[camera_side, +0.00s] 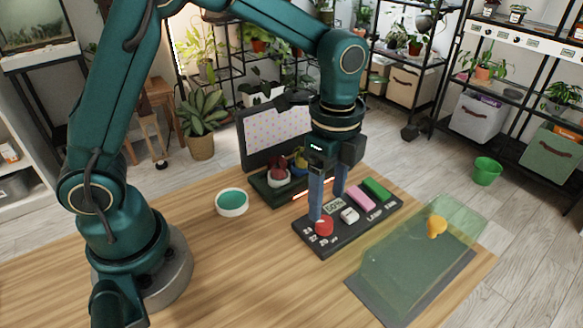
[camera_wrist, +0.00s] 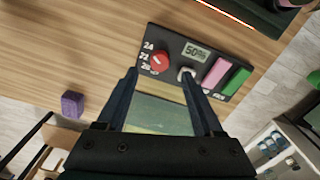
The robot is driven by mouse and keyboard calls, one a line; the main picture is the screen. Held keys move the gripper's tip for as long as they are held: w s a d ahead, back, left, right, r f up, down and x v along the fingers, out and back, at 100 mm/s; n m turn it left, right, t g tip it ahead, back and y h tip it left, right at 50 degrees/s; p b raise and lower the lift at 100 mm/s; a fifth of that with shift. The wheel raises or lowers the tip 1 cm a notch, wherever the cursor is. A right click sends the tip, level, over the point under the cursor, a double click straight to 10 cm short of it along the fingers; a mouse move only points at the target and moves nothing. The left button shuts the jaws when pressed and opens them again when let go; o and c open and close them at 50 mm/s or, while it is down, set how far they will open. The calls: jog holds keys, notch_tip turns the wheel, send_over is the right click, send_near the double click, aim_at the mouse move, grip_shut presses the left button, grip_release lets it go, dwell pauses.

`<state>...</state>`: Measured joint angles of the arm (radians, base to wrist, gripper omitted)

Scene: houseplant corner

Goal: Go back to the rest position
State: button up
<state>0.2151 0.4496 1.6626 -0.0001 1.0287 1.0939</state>
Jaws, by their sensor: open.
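My gripper (camera_side: 328,204) is open and points down over the dark control panel (camera_side: 346,238). Its two fingers stand apart with nothing visible between them; they also show in the wrist view (camera_wrist: 158,74). In the side view one fingertip is close to the red knob (camera_side: 324,225); I cannot tell whether it touches. The wrist view shows the knob (camera_wrist: 160,62) with number marks beside it and a display (camera_wrist: 195,51) reading 50%. The panel also has a white switch (camera_side: 350,215), a pink block (camera_side: 360,197) and a green block (camera_side: 376,187).
A see-through green cover (camera_side: 400,252) with a yellow object (camera_side: 436,226) stands at the right. A screen (camera_side: 276,140) and a dark tray with small plants (camera_side: 279,178) stand behind the panel. A white-rimmed green dish (camera_side: 232,202) is at the left. A purple block (camera_wrist: 72,103) shows in the wrist view.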

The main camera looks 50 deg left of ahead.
jog(key=shift+w+a+r, duration=0.1)
jog(key=shift+r, duration=0.1)
jog(key=s+a+r+n+t, duration=0.4)
jog(key=r, duration=0.6)
jog(key=s+a+f+n+t, duration=0.1)
jog(key=s+a+f+n, duration=0.1)
jog(key=s+n, duration=0.6)
jog(key=n, duration=0.3)
jog(key=shift+s+f+t, duration=0.2)
jog(key=shift+s+t, duration=0.1)
jog(key=shift+s, duration=0.05)
